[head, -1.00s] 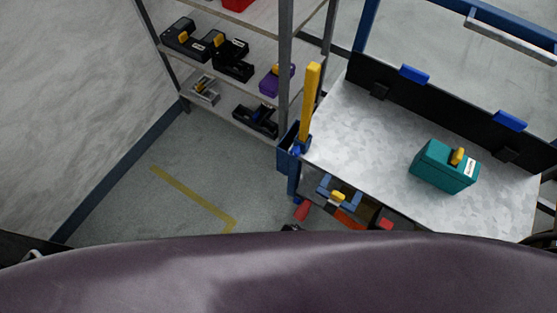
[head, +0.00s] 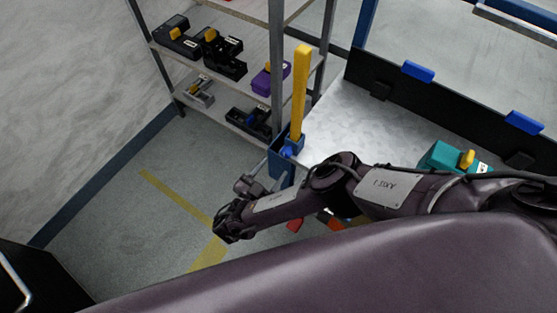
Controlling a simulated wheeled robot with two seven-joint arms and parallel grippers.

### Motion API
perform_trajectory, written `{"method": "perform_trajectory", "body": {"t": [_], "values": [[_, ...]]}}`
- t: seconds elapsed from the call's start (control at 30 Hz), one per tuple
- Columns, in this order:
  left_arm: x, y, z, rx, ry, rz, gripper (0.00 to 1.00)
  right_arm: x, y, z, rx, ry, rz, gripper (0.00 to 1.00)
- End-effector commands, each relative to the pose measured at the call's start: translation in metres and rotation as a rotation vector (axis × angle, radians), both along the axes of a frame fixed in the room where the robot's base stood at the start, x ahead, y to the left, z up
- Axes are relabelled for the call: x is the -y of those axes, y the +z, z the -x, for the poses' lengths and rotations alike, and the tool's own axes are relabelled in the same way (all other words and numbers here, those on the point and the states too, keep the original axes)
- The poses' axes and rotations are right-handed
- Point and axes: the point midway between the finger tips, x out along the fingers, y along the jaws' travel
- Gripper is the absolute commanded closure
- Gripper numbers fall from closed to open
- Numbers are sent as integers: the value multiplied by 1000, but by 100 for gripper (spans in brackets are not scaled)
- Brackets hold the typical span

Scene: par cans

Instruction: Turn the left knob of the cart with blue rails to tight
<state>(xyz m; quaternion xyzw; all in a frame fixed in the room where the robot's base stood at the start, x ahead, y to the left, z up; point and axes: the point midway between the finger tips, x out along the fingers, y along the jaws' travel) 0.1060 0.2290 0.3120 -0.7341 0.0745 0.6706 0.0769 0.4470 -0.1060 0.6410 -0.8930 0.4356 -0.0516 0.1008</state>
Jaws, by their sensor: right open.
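The cart with blue rails stands at the right, with a pale speckled top (head: 350,118), a black back panel and a blue frame. A yellow upright bar (head: 300,90) rises at its left corner, and a small blue part (head: 291,150) sits at the bar's foot. Two blue bar-shaped pieces sit on the panel, a left one (head: 418,72) and a right one (head: 524,122). I cannot tell for sure which part is the left knob. My right gripper (head: 252,178) is open and empty, left of the cart's left corner, apart from the blue part. My left gripper is out of view.
A teal box (head: 440,157) with a yellow handle sits on the cart, partly hidden by my right arm. A shelf rack (head: 222,82) holding black and purple tool cases stands behind the corner. A dark cabinet shows at lower left.

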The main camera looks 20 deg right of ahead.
Motion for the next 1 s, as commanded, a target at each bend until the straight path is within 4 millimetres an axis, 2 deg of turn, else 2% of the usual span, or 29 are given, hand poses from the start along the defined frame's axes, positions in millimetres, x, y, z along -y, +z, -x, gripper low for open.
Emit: {"method": "perform_trajectory", "body": {"t": [0.03,0.17,0.3,0.67,1.0], "values": [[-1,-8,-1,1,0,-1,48,9,-4,-7,-1,-2,2,48],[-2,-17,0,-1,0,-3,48,25,-4,-19,-1,-1,0,48],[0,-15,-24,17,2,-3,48,35,-3,-27,-3,-1,0,48],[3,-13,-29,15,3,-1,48,39,-1,-31,-5,0,-1,48],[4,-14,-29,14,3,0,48,39,-1,-31,-5,0,-1,91]]}}
